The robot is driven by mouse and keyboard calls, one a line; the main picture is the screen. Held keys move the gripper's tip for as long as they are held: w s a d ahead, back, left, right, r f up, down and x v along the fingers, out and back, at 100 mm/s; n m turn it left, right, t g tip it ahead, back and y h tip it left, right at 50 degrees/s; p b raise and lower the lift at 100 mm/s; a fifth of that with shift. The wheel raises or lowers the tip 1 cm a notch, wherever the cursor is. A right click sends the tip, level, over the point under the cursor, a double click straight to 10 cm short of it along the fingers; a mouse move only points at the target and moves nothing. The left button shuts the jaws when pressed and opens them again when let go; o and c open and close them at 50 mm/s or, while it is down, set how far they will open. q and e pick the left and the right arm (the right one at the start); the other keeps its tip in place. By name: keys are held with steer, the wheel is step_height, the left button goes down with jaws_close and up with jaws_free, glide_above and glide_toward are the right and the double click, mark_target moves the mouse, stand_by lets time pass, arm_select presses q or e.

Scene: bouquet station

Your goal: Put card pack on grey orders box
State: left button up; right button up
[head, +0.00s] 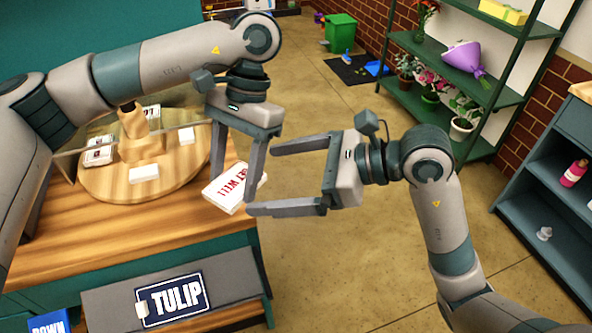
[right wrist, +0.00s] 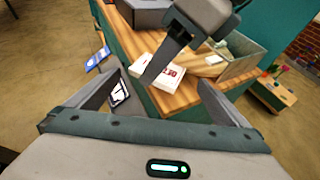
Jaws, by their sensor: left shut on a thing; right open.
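The card pack (head: 224,196) is white with red "GET WELL" lettering. My left gripper (head: 236,185) comes down from above and is shut on it, holding it tilted by the counter's right edge. The pack also shows in the right wrist view (right wrist: 152,72), beside the left gripper's dark fingers. My right gripper (head: 262,180) is open and empty, its fingers pointing left towards the pack. A dark grey box (right wrist: 141,12), seemingly the grey orders box, stands on the counter at the top of the right wrist view. I cannot make it out in the head view.
A round wooden stand (head: 105,188) with several card packs and clear panels sits on the wooden counter (head: 190,235). A grey TULIP sign board (head: 108,300) is at the counter's front. Green plant shelves (head: 445,110) and a blue-grey shelf (head: 540,190) stand right.

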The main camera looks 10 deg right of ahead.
mark_target(236, 182)
steer(key=x, duration=0.6)
steer(key=shift+w+a+f, duration=0.1)
steer(key=shift+a+f, duration=0.1)
steer(key=shift+a, duration=0.05)
steer(key=c, duration=0.8)
arm_select(q)
steer(key=o, duration=1.1)
steer(key=shift+o, duration=0.2)
steer(key=shift+r, duration=0.1)
steer(key=v, duration=1.2)
